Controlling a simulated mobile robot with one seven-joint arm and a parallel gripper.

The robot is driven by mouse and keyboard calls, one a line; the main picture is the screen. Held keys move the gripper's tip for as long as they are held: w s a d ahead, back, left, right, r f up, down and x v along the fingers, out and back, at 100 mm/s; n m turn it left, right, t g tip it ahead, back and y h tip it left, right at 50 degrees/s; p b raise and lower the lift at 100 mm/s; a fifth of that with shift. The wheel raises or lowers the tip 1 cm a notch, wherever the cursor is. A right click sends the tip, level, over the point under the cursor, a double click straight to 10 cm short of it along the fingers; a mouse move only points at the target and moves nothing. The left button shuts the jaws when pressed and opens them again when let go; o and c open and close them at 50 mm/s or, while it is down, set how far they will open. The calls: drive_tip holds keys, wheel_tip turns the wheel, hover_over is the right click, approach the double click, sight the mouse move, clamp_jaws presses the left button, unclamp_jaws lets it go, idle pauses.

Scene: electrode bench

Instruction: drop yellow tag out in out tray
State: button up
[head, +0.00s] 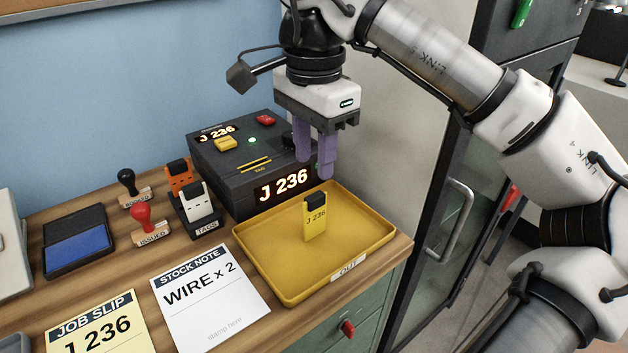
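The yellow tag (314,220), marked J 236 and with a black top, is upright over the floor of the yellow out tray (268,289). I cannot tell whether its lower edge touches the tray floor. My gripper (314,165) points down above the tray, over the tag and apart from it. Its purple fingers are spread with a gap between them, and nothing shows between them.
A dark tag machine (225,165) showing J 236 stands behind the tray. A tag holder (198,220), stamps (148,226), a blue ink pad (75,240), a stock note (208,298) and a job slip (98,328) lie left. The bench edge is close at right.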

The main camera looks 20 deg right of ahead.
drive_tip(key=shift+r, duration=1.65)
